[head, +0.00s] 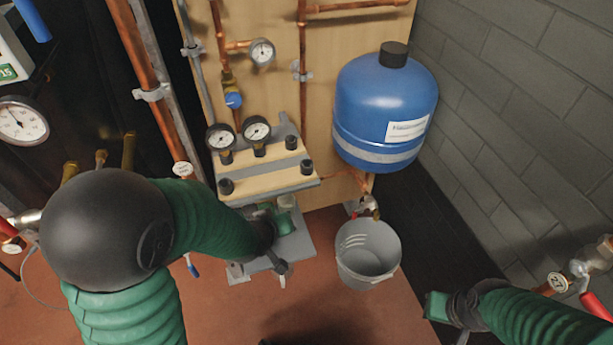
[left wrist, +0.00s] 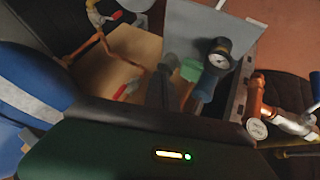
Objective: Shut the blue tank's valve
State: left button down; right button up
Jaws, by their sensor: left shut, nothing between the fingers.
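The blue tank (head: 385,110) hangs on the wooden board; its side also shows at the left of the left wrist view (left wrist: 30,90). A small valve with a red handle (head: 371,208) sits on copper pipe below the tank, just above the bucket's rim. Its exact handle angle is too small to tell. My left gripper (head: 284,223) is shut and empty, left of this valve and below the gauge shelf, partly hidden by its wrist. My right gripper (head: 437,306) is at the lower right, apart from the bucket; its finger opening is unclear.
A grey bucket (head: 367,256) stands below the valve. A shelf with gauges (head: 265,170) is above my left gripper. A grey block wall (head: 540,100) bounds the right. Pipework with a red handle (head: 594,304) is near my right forearm. Red-brown floor (head: 330,300) lies open in front.

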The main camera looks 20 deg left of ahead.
pick_arm(q)
jog(key=w+f+n+t+b, duration=0.1)
jog(key=w+n+t+b, duration=0.7)
jog(key=n, duration=0.3)
jog(key=shift+w+a+f+t, duration=0.25)
jog(key=shift+w+t, duration=0.1)
jog(key=shift+t, duration=0.55)
jog(key=shift+w, duration=0.1)
jog(key=w+b, duration=0.4)
jog(key=w, duration=0.5)
jog(key=shift+w+b, duration=0.35)
jog(key=shift+w, duration=0.05)
